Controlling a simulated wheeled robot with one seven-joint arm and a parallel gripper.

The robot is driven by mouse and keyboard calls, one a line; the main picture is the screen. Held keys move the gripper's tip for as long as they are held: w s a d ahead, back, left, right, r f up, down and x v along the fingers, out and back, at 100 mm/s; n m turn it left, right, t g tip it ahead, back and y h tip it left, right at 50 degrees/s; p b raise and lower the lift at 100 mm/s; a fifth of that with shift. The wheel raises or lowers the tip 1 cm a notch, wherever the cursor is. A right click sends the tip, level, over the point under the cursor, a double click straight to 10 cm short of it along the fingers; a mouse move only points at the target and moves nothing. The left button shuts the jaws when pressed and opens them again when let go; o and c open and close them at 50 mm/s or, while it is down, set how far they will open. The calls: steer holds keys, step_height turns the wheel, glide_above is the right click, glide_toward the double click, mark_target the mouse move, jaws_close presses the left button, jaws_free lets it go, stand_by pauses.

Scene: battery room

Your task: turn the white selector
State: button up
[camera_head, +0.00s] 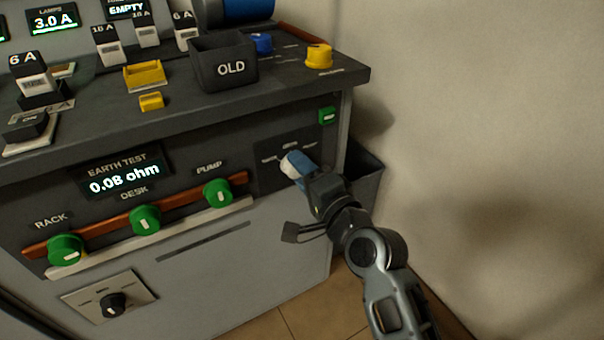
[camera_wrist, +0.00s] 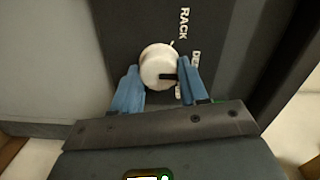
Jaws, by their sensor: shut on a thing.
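The white selector (camera_wrist: 158,64) is a round white knob on a dark panel, with a black mark on its lower right side in the wrist view. The label RACK and part of another label show beside it. My gripper (camera_wrist: 157,75) has its blue fingers on either side of the knob and is shut on it. In the head view the white selector (camera_head: 291,168) shows at the right of the desk front, partly hidden by my gripper (camera_head: 297,166). The labels around it are too small to read there.
Green knobs marked RACK (camera_head: 65,250), DESK (camera_head: 145,220) and PUMP (camera_head: 217,192) stand left on the front, below an earth test display (camera_head: 124,176) reading 0.08 ohm. A black knob (camera_head: 113,305) is lower left. A dark bin (camera_head: 364,168) stands right, near the wall.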

steer(key=n+b, duration=0.4)
steer(key=n, duration=0.7)
steer(key=shift+s+a+n, duration=0.1)
steer(key=shift+a+n, duration=0.05)
steer(key=shift+n, duration=0.15)
steer(key=shift+b, duration=0.3)
steer(key=o, duration=1.1)
steer(key=shift+c, duration=0.2)
steer(key=p+v, duration=0.1)
steer(key=v, duration=0.7)
steer(key=shift+a, duration=0.15)
